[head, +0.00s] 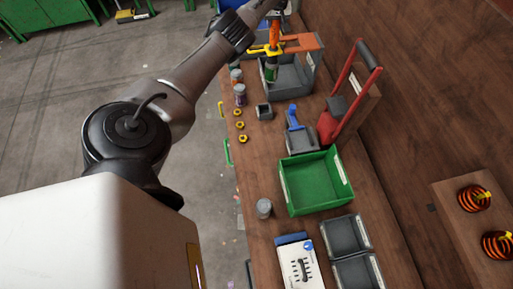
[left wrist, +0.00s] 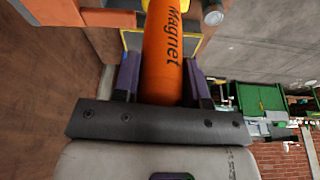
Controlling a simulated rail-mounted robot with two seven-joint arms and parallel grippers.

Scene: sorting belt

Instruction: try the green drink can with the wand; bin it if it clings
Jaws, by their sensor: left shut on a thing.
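My left gripper (head: 277,12) is at the far end of the bench and shut on the orange wand (head: 275,36). In the left wrist view the wand (left wrist: 163,50) is marked "Magnet" and sits between the fingers of the gripper (left wrist: 162,88). A yellow part surrounds its lower section in the head view. The green drink can (head: 270,72) is just below the wand's lower end, at the grey bin (head: 294,88); I cannot tell whether they touch.
Two small containers (head: 239,94) stand left of the grey bin, with several yellow rings (head: 239,125) nearer. A green tray (head: 315,185), red-handled tool carrier (head: 328,125), grey can (head: 264,208) and dark trays (head: 347,236) occupy the nearer bench. Bare wood lies left of the green tray.

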